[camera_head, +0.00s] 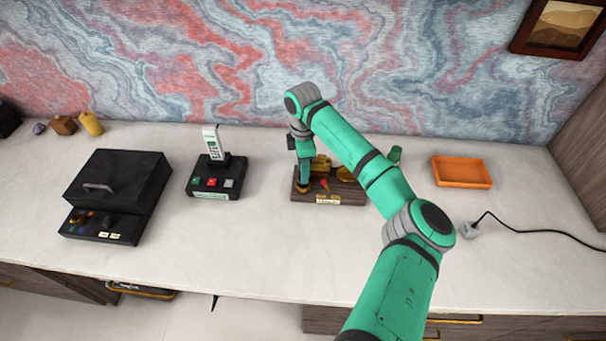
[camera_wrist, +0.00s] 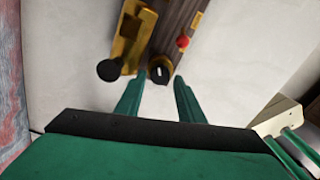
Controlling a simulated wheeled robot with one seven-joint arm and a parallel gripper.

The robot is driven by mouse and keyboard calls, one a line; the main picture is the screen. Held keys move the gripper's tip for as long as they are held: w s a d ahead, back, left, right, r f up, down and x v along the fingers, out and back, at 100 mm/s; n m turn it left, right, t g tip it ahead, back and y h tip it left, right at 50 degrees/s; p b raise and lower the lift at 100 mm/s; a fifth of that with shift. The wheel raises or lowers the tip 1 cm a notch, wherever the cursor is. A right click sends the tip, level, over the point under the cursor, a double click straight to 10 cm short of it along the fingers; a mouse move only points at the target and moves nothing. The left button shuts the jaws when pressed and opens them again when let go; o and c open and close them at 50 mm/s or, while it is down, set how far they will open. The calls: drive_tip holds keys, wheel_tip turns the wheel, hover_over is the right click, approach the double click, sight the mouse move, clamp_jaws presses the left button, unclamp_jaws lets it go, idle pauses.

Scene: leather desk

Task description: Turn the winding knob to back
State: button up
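A dark wooden device with brass parts (camera_head: 330,197) stands on the desk; its wooden base (camera_wrist: 190,12) also shows in the wrist view. A round brass knob with a black face and white mark (camera_wrist: 160,70), apparently the winding knob, sits at the device's near end in the wrist view. My gripper (camera_head: 303,186) points down at the device's left end. In the wrist view my gripper (camera_wrist: 161,77) is open, with a fingertip on either side of the knob; whether they touch it I cannot tell. The knob is hidden in the head view.
A black ball-ended part (camera_wrist: 110,70) and brass block lie left of the knob, a red tip (camera_wrist: 183,41) beyond it. A black case (camera_head: 120,190), a button box with a white handset (camera_head: 212,180), an orange tray (camera_head: 462,172) and a plug (camera_head: 469,230) stand apart on the desk.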

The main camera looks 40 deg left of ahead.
drive_tip(key=shift+f, duration=1.5)
drive_tip(key=c, duration=0.8)
